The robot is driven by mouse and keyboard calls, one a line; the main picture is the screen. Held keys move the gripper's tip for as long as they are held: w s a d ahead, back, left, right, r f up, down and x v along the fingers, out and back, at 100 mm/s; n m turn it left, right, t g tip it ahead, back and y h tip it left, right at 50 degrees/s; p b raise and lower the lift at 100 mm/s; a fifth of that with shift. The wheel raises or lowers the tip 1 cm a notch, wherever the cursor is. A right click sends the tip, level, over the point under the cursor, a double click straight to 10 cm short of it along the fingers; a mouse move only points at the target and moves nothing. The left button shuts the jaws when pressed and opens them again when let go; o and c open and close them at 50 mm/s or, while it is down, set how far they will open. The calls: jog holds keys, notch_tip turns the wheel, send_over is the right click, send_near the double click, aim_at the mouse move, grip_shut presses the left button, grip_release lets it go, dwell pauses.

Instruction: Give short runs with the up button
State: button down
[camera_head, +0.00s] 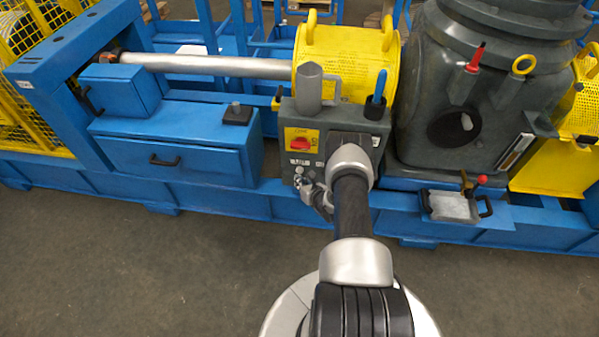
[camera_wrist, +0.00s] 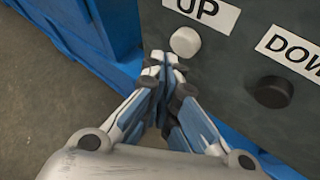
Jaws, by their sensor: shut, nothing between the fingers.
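The up button is a round white button (camera_wrist: 185,41) below the UP label (camera_wrist: 207,10) in the wrist view. A black button (camera_wrist: 273,91) sits to its right by the label beginning DOW (camera_wrist: 290,48). Both are on the grey control box (camera_head: 335,125) in the head view. My gripper (camera_wrist: 165,62) is shut and empty. Its fingertips appear just below and left of the white button; I cannot tell whether they touch it. In the head view my arm hides part of the box's lower right.
A red switch on a yellow plate (camera_head: 301,141) is on the box's upper left. A grey holder (camera_head: 309,88) and a blue-handled tool (camera_head: 377,95) stand on top. Blue drawers (camera_head: 170,150) lie left and a dark grey gearbox housing (camera_head: 465,100) right. The floor in front is clear.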

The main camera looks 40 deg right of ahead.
jog(key=shift+w+d, duration=0.1)
jog(key=shift+w+d, duration=0.15)
jog(key=shift+d, duration=0.1)
jog(key=shift+w+d, duration=0.4)
dwell(2.1)
jog(key=shift+s, duration=0.1)
dwell(1.5)
jog(key=shift+s+a+p, duration=0.35)
jog(key=shift+s+a, duration=0.2)
jog(key=shift+a, duration=0.2)
jog(key=shift+s+a+p, duration=1.15)
jog(key=shift+s+a, duration=0.5)
jog(key=shift+a, duration=0.25)
